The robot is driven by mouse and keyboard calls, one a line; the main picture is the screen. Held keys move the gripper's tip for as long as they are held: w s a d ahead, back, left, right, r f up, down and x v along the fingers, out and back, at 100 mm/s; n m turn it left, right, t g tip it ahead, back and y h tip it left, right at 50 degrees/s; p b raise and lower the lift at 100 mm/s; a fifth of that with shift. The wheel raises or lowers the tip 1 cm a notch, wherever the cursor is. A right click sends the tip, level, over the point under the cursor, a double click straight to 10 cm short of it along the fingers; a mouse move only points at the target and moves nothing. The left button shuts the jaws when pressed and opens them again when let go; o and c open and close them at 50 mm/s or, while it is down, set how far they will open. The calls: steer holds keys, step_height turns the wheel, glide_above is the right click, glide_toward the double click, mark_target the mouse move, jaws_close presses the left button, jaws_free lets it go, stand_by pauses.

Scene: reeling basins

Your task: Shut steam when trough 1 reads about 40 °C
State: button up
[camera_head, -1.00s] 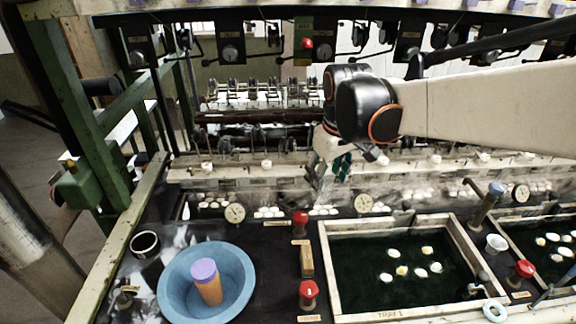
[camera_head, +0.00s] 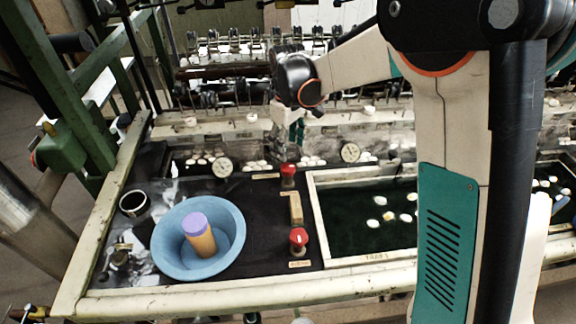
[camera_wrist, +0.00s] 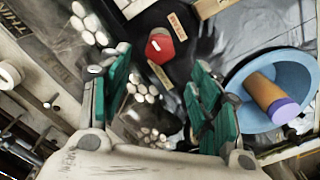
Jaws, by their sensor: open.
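Trough 1 (camera_head: 372,260) is a dark basin with a pale frame marked "TRAY 1" and white cocoons afloat; my arm hides its right part. Two round dial gauges, one at left (camera_head: 222,167) and one at right (camera_head: 350,152), stand behind the bench; their readings are too small to tell. A far red knob (camera_head: 288,172) and a near red knob (camera_head: 298,238) stand left of trough 1; their labels are not clearly legible. My gripper (camera_head: 290,140) is open and empty, above and behind the far knob. The wrist view shows one red knob (camera_wrist: 160,45) beyond the fingertips (camera_wrist: 158,72).
A blue bowl (camera_head: 165,250) holds an orange cylinder with a purple top (camera_head: 195,222). A small wooden block (camera_head: 295,207) lies between the knobs. A dark cup (camera_head: 134,204) stands at left. Reeling machinery (camera_head: 240,75) fills the back.

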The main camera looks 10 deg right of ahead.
mark_target(288, 167)
step_height(288, 167, down, 8)
steer(key=shift+f+b, duration=0.1)
steer(key=shift+b, duration=0.95)
steer(key=c, duration=1)
